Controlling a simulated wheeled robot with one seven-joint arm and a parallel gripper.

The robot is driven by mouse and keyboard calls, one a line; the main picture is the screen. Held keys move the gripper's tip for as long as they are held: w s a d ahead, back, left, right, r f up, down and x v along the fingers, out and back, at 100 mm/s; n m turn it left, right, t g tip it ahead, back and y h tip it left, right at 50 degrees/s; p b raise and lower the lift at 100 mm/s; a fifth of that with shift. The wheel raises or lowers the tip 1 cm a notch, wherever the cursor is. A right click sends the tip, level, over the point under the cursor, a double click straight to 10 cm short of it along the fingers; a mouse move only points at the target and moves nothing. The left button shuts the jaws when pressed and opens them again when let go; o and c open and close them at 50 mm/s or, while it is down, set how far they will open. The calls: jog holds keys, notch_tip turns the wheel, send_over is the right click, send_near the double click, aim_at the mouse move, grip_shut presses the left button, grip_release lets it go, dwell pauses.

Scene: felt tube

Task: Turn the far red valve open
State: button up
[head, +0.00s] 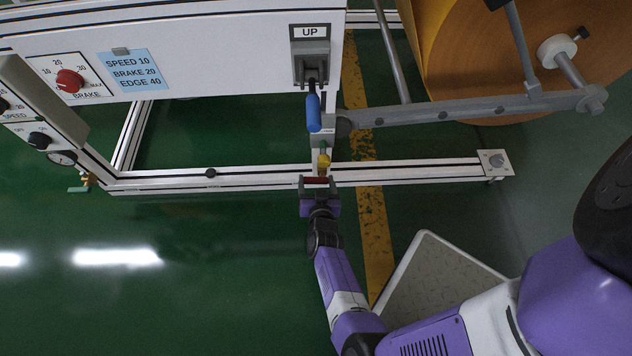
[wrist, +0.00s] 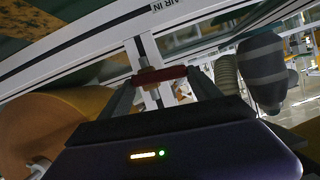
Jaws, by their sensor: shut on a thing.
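The red valve handle (head: 316,181) is at the lower rail of the machine frame, below the blue lever. A brass-yellow valve body (head: 323,163) shows just above it. My gripper (head: 317,185) reaches up to it from below and is shut on the red handle. In the wrist view the red handle (wrist: 160,76) lies crosswise between the fingertips of my gripper (wrist: 162,80), with a brass stem at its middle.
A blue lever (head: 313,112) under the UP plate hangs close above. A large orange roll (head: 500,60) and its grey arm (head: 460,112) are at upper right. A green-handled valve (head: 80,188) is at left. A pale plate (head: 440,280) lies beside my arm. Green floor is clear at lower left.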

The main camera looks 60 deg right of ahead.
aim_at(328, 182)
jog(key=m, duration=0.1)
jog(key=m+t, duration=0.1)
jog(key=m+y, duration=0.1)
jog(key=shift+s+d+r+t, duration=0.2)
jog(key=shift+s+r+t, duration=0.1)
jog(key=shift+t, duration=0.1)
jog(key=m+b, duration=0.1)
jog(key=m+t, duration=0.1)
jog(key=m+b, duration=0.1)
jog(key=shift+s+d+t+y+b, duration=0.25)
jog(key=shift+s+t+y+b, duration=0.05)
jog(key=shift+s+t+y, duration=0.1)
jog(key=m, duration=0.1)
jog(key=m+t, duration=0.1)
jog(key=m+b, duration=0.1)
jog(key=shift+s+d+t, duration=0.25)
jog(key=shift+s+t, duration=0.05)
jog(key=shift+t, duration=0.1)
jog(key=shift+s+d+f+m+t, duration=0.15)
jog(key=shift+m+t, duration=0.1)
jog(key=shift+m, duration=0.3)
jog(key=shift+s+d+r+m+t, duration=0.1)
jog(key=shift+m+t, duration=0.1)
jog(key=shift+m, duration=0.4)
jog(key=shift+s+d+f+m+t, duration=0.15)
jog(key=shift+m+t, duration=0.1)
jog(key=shift+m, duration=0.3)
jog(key=shift+r, duration=0.1)
jog(key=o, duration=1.4)
jog(key=shift+h, duration=0.3)
